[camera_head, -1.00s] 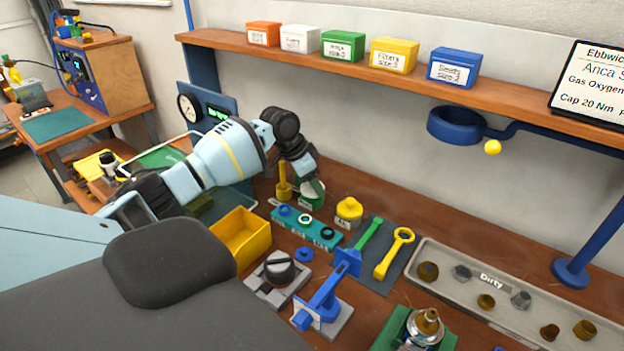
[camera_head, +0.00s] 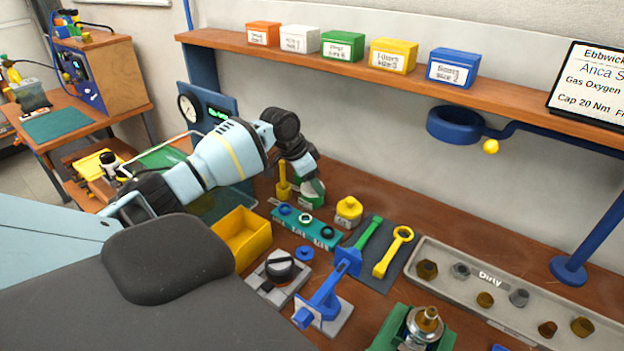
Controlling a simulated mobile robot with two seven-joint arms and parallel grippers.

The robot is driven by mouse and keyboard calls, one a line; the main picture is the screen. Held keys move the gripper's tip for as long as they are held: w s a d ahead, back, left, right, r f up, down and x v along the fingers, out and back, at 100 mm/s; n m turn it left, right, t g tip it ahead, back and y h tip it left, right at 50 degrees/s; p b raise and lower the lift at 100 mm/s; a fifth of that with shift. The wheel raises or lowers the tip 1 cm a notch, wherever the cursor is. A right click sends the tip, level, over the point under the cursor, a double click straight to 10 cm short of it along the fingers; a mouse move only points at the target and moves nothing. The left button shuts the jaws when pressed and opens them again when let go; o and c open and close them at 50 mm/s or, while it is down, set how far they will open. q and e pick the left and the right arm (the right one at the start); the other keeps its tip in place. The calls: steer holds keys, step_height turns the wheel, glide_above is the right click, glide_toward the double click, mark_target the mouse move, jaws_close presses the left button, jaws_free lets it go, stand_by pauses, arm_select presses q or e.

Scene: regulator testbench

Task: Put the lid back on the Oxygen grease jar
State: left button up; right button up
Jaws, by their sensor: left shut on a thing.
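A small green jar (camera_head: 308,202) with a pale label stands on the wooden bench, below my left gripper (camera_head: 311,180). Its label is too small to read. My left gripper points down and is shut on a green lid (camera_head: 314,188) right at the jar's top. I cannot tell whether the lid is touching the jar or just above it, and the fingertips are largely hidden by the wrist. A yellow jar (camera_head: 349,211) with its yellow lid on stands to the right. My right gripper is not in view.
A yellow upright tool (camera_head: 283,188) stands close left of the green jar. In front lie a teal ring holder (camera_head: 306,229), a yellow bin (camera_head: 241,238), a green wrench (camera_head: 368,238) and a yellow wrench (camera_head: 393,252). A grey "Dirty" tray (camera_head: 510,285) fills the right.

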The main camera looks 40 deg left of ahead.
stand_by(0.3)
arm_select(q)
steer(key=o, duration=1.4)
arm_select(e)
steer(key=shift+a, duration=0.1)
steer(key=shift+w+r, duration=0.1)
arm_select(q)
steer(key=shift+r+p, duration=1)
steer(key=shift+r, duration=1.45)
steer(key=shift+r+p, duration=0.3)
steer(key=shift+r, duration=0.8)
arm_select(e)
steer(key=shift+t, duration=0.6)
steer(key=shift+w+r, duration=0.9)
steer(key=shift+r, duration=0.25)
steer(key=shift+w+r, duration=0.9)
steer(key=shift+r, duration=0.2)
